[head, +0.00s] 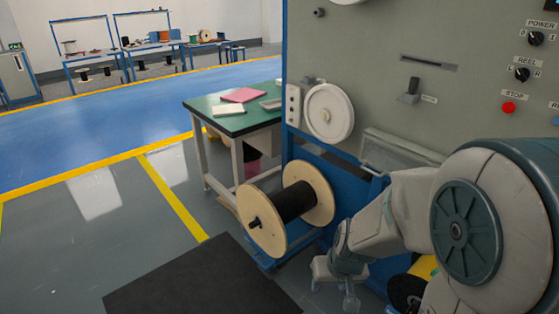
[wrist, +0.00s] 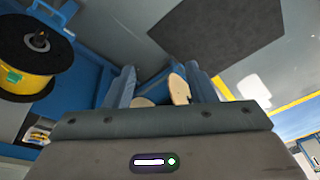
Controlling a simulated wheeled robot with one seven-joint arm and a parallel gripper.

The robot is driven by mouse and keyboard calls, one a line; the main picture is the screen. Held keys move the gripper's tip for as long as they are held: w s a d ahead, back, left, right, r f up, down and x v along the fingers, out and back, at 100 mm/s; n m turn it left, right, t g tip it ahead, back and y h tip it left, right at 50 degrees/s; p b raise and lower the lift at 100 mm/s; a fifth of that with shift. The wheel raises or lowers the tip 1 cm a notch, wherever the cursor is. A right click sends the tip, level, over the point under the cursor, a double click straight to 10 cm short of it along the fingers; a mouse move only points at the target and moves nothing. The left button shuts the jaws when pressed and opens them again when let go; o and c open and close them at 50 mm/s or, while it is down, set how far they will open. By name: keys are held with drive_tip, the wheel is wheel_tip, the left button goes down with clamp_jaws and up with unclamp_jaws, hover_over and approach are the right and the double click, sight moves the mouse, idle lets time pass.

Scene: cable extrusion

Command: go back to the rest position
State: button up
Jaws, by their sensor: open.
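My gripper (head: 350,297) is low at the bottom of the head view, below my folded arm, in front of the blue machine base. In the wrist view my gripper (wrist: 160,85) shows two fingers spread apart with nothing held between them. A large wooden-flanged reel with black cable (head: 294,203) is mounted low on the machine, left of and behind my gripper. Beyond my fingers, parts of pale wooden discs (wrist: 180,90) show in the wrist view; most of them is hidden.
A yellow spool with black flanges (wrist: 28,78) is at the wrist view's left. The control panel (head: 430,60) rises behind my arm. A green-topped table (head: 235,122) stands left of the machine. A black mat (head: 200,284) lies on the floor. The blue floor lane is clear.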

drive_tip(key=s+d+r+p, duration=0.1)
drive_tip(key=s+r+p, duration=0.2)
drive_tip(key=r, duration=0.6)
drive_tip(key=s+d+r+m+h+p, duration=0.1)
drive_tip(key=s+d+r+p, duration=0.1)
drive_tip(key=s+r, duration=0.4)
drive_tip(key=v, duration=0.4)
drive_tip(key=shift+w+r+p, duration=0.25)
drive_tip(key=shift+r+p, duration=0.1)
drive_tip(key=shift+p, duration=0.05)
